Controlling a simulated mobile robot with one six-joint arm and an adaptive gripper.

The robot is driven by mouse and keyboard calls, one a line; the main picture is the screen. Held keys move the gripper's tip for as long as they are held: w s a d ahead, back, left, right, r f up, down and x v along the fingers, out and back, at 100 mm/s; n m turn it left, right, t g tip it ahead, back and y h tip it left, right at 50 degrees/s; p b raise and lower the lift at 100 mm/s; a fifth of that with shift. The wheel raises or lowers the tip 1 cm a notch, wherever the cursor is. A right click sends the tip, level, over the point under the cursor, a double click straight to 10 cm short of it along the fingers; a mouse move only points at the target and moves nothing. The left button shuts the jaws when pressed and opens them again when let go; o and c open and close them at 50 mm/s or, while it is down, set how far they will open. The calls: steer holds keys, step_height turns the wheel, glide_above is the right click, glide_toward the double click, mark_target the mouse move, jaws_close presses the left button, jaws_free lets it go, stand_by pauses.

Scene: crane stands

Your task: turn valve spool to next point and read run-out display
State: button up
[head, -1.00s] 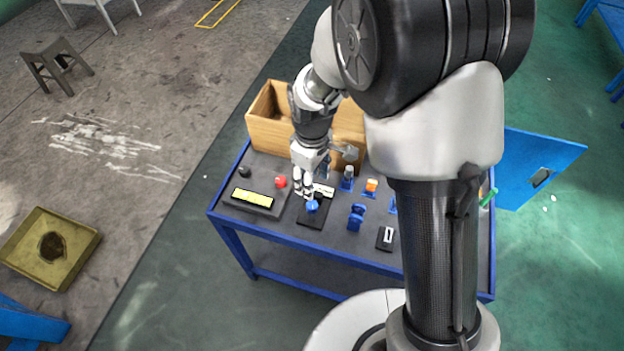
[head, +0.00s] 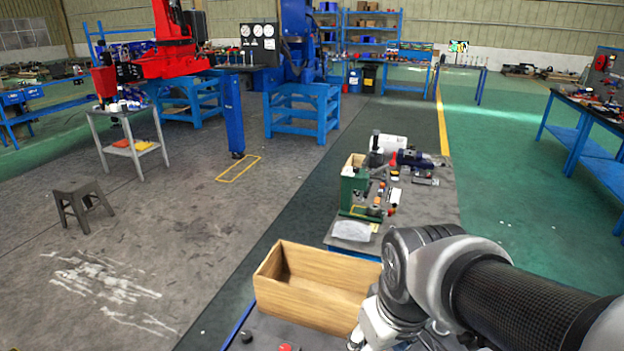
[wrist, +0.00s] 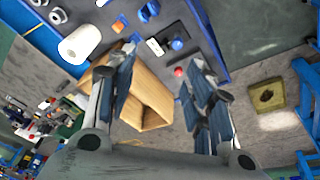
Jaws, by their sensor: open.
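In the wrist view my gripper (wrist: 158,68) is open, its two fingers wide apart with nothing between them. Beyond the fingers lies the dark bench top with a red button (wrist: 178,71), a small blue fixture (wrist: 177,43) and a white-and-black piece (wrist: 155,46). I cannot make out the valve spool for certain, and no run-out display reading is legible. In the head view only the bench's far edge shows, with the red button (head: 289,347) at the bottom border; my fingers are out of that frame.
An open wooden box (head: 315,300) stands on the bench behind the button. It also shows in the wrist view (wrist: 150,105), near the left finger. A white roll (wrist: 80,45) and an orange piece (wrist: 118,24) are left of the fixture. Another bench with a green machine (head: 354,190) stands beyond.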

steer(key=s+d+r+m+t, duration=0.1)
steer(key=s+r+m, duration=0.1)
steer(key=s, duration=0.3)
steer(key=s+d+r+m, duration=0.1)
steer(key=s+d+m, duration=0.1)
steer(key=s, duration=0.3)
steer(key=shift+d+r+t, duration=0.3)
steer(key=shift+r+t, duration=0.05)
steer(key=shift+t, duration=0.05)
